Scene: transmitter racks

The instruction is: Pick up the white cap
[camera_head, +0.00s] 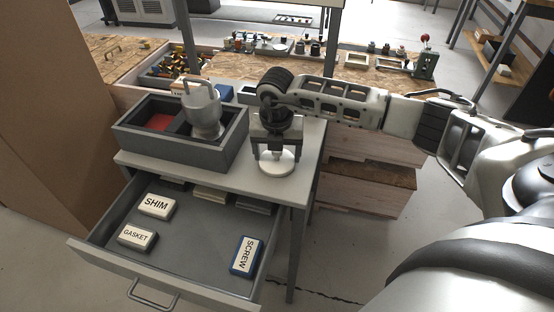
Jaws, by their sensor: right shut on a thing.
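The white cap (277,163) is a round white disc with a narrower raised middle, at the right front part of the grey cabinet top (190,175). My right gripper (276,149) points straight down over it and is shut on its raised middle, with a dark finger on each side. I cannot tell whether the cap touches the cabinet top or hangs just above it. The fingers hide part of its upper portion. My left gripper is not in view.
A dark grey divided box (135,143) left of the gripper holds a red piece and a tall light-grey bell-shaped part (204,112). Below, an open drawer (190,262) holds boxes labelled SHIM (156,206), GASKET (138,236) and SCREW (246,256). A cluttered workbench stands behind.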

